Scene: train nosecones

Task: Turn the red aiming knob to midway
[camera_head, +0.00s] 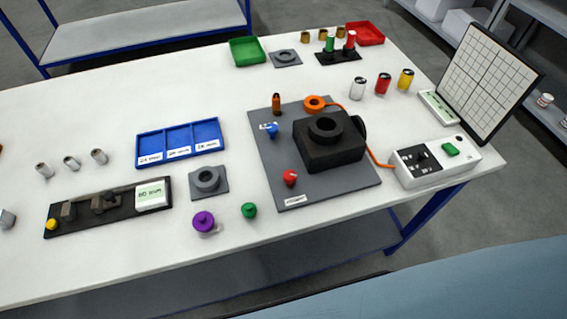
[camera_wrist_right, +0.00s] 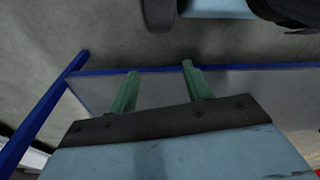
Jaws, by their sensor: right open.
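A red knob (camera_head: 290,177) stands on the front left part of a grey base plate (camera_head: 270,165), beside a black block with a round opening (camera_head: 330,150). Its pointer direction is too small to tell. A blue knob (camera_head: 271,130) sits further back on the same plate. A small white label (camera_head: 295,199) is at the plate's front edge. My right gripper (camera_wrist_right: 160,67) shows in the right wrist view, with two green fingers apart and nothing between them. It is away from the knob, with floor and a blue-edged grey surface behind it. My left gripper is not in view.
An orange ring (camera_head: 314,103) and cable run to a white control box (camera_head: 436,161) at the right, below a grid board (camera_head: 488,80). The table's front edge is clear near the plate.

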